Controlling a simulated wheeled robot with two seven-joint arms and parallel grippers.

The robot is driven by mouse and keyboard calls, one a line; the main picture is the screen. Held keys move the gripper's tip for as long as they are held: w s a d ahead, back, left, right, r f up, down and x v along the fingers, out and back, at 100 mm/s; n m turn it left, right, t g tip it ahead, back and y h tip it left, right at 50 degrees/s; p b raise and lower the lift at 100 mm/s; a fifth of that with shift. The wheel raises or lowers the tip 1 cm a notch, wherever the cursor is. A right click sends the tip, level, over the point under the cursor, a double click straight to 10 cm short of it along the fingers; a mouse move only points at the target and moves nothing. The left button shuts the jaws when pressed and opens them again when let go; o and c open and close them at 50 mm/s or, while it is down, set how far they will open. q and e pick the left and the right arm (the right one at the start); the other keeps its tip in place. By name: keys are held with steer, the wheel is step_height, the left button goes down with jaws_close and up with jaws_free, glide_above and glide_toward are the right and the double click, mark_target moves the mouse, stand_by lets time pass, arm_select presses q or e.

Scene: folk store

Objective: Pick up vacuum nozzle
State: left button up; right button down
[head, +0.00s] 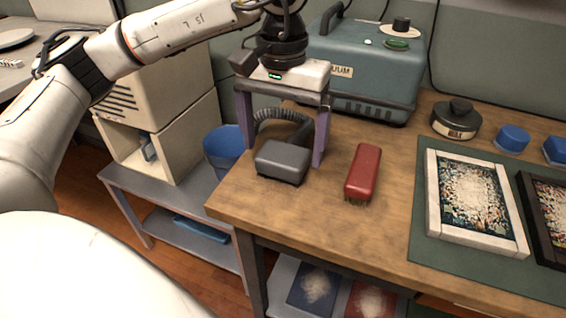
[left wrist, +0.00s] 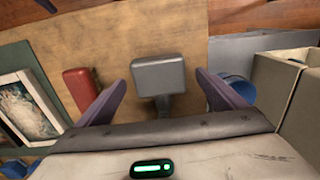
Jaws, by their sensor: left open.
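The vacuum nozzle (head: 283,161) is a dark grey block on the left end of the wooden workbench, with a ribbed hose curving up behind it. In the left wrist view the nozzle (left wrist: 158,75) lies between and beyond the two fingers. My left gripper (head: 281,152) points down at the nozzle, open, with its purple fingers on either side of the nozzle and hose. I cannot tell whether the fingers touch it. The blue-grey vacuum machine (head: 363,75) stands behind, partly hidden by the gripper. My right gripper is not in view.
A red brush (head: 363,172) lies just right of the nozzle. Framed pictures (head: 431,205) lie on a green mat (head: 421,245) further right. A dark round tin (head: 456,120) and blue lids (head: 512,138) stand behind. A blue bin (head: 224,150) stands left of the bench.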

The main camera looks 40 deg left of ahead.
mark_target(283, 153)
arm_select(q)
steer(key=shift+f, duration=1.6)
steer(key=c, duration=1.2)
steer(key=shift+d+r+p, duration=0.1)
steer(key=shift+r+p, duration=0.65)
steer(key=shift+r, duration=4.3)
